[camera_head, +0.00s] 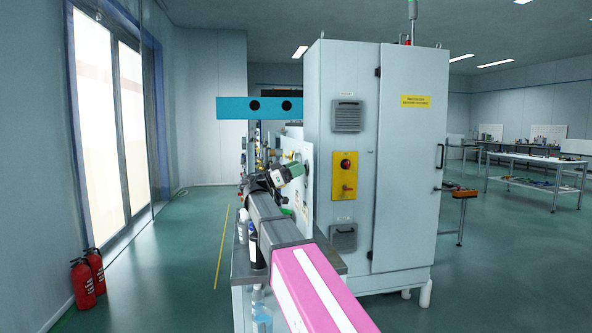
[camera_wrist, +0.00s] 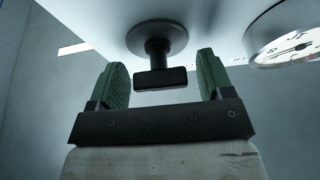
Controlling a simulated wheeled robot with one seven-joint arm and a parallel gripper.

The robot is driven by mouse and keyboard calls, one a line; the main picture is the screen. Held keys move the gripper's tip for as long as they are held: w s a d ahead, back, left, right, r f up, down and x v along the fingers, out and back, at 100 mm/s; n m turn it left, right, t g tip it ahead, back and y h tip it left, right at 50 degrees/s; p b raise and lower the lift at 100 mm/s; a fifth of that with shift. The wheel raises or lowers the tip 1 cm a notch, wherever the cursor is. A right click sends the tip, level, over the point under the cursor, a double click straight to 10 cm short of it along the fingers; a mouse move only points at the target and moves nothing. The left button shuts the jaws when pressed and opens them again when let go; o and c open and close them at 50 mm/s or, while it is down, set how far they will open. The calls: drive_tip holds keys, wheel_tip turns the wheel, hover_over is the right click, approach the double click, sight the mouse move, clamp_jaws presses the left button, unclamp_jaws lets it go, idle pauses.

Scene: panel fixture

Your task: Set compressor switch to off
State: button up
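The wrist view shows a black switch knob (camera_wrist: 158,62) with a round base and a flat bar-shaped handle, mounted on a pale panel (camera_wrist: 100,18). No label for it is readable. My gripper (camera_wrist: 163,80) is open, with one green finger on each side of the bar and clear gaps between. The bar is between the fingertips and does not appear touched. In the head view my gripper (camera_head: 289,172) is close to the pale upright panel (camera_head: 302,205), and the switch itself cannot be made out there.
A round white gauge (camera_wrist: 287,38) sits right of the knob in the wrist view. A grey cabinet (camera_head: 410,160) with a yellow plate and red knob (camera_head: 345,165) stands right of my arm. Bottles (camera_head: 262,310) stand at the bench. Red extinguishers (camera_head: 85,280) are far left.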

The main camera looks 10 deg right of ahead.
drive_tip(key=c, duration=0.8)
drive_tip(key=shift+o, duration=0.2)
drive_tip(key=shift+n+t, duration=0.4)
drive_tip(key=shift+n, duration=0.2)
drive_tip(key=n+t, duration=0.1)
drive_tip(key=n, duration=0.2)
drive_tip(key=n+t, duration=0.1)
drive_tip(key=n, duration=0.1)
drive_tip(key=shift+s+n+t+y, duration=0.1)
drive_tip(key=shift+n+t+y, duration=0.2)
drive_tip(key=shift+n, duration=0.1)
drive_tip(key=n+t+y, duration=0.1)
drive_tip(key=n, duration=0.2)
drive_tip(key=n+t+y, duration=0.1)
drive_tip(key=n, duration=0.2)
drive_tip(key=shift+t, duration=0.4)
drive_tip(key=n+y, duration=0.1)
drive_tip(key=n, duration=0.4)
drive_tip(key=shift+t+y, duration=0.4)
drive_tip(key=shift+n+y, duration=0.8)
drive_tip(key=shift+n, duration=1.3)
